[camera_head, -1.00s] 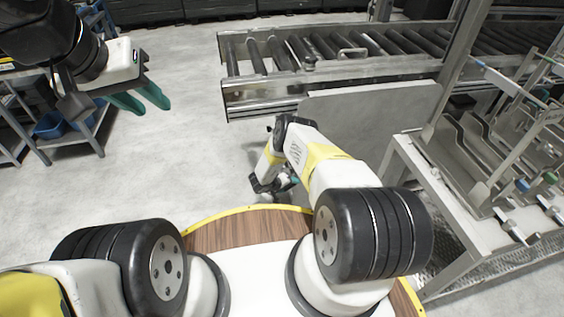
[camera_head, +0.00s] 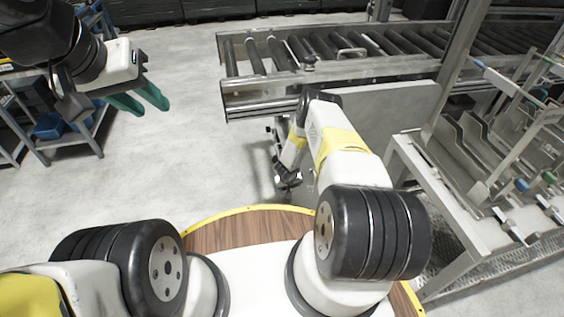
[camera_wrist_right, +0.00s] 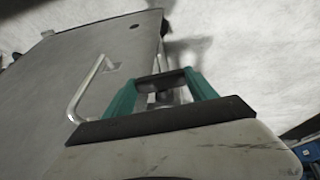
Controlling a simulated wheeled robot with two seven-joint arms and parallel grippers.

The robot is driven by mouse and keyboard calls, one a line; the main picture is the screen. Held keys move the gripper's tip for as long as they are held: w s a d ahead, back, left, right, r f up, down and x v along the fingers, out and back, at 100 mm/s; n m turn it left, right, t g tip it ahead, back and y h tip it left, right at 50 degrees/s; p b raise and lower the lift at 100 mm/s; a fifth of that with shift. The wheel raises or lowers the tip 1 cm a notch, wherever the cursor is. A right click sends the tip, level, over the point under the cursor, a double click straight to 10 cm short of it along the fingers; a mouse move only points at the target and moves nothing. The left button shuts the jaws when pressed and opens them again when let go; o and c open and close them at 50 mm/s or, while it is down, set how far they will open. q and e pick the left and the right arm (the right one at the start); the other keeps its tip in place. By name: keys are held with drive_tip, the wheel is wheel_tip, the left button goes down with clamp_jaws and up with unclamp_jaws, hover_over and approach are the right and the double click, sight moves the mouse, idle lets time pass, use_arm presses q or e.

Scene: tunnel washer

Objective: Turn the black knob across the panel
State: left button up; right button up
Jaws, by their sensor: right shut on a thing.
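In the right wrist view my right gripper (camera_wrist_right: 162,78) has its green fingers shut on a dark bar-like piece, the black knob (camera_wrist_right: 160,82), at the fingertips. It is beside the edge of a grey panel (camera_wrist_right: 60,75); part of the knob is hidden by the fingers. In the head view the right arm reaches down beside the grey panel (camera_head: 385,115) under the conveyor, and the knob cannot be made out there. My left gripper (camera_head: 150,104) is open and empty at the upper left, its green fingers apart.
A bent metal handle (camera_wrist_right: 84,92) stands on the panel, left of the gripper. A roller conveyor (camera_head: 330,75) runs above the panel. A metal rack (camera_head: 480,180) stands close on the right. A shelf with blue bins (camera_head: 50,125) is at the left. The floor between is clear.

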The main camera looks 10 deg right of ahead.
drive_tip(key=shift+d+y, duration=0.15)
drive_tip(key=shift+y, duration=0.75)
drive_tip(key=o, duration=1.4)
drive_tip(key=shift+c, duration=0.2)
drive_tip(key=v, duration=0.7)
drive_tip(key=shift+r, duration=0.35)
drive_tip(key=shift+s, duration=0.2)
